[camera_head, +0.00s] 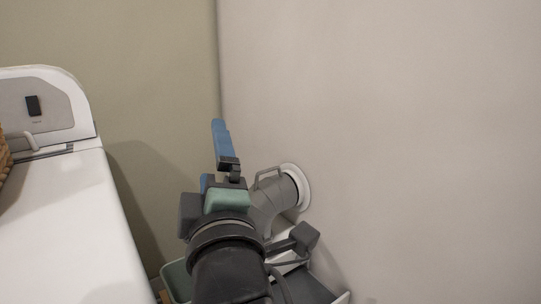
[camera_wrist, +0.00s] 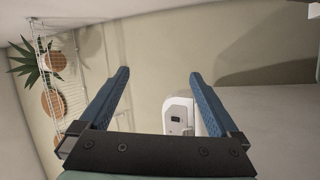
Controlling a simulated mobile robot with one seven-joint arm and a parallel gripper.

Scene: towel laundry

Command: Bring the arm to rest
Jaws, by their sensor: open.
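My gripper (camera_wrist: 158,78) shows in the wrist view with its two blue fingers spread apart and nothing between them. In the head view my gripper (camera_head: 219,140) is at the end of my arm, raised in front of the corner where two walls meet. Its blue fingers overlap each other from this side. It is to the right of the white machine and above the grey duct. In the wrist view the white machine's end panel (camera_wrist: 178,117) shows beyond the fingers.
A white machine (camera_head: 70,215) stands at the left, with a woven basket (camera_head: 4,158) at its edge. A grey duct (camera_head: 278,192) meets the right wall close to my arm. A green bin (camera_head: 176,280) is below. The wrist view shows a wire rack (camera_wrist: 47,75) and a plant (camera_wrist: 30,60).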

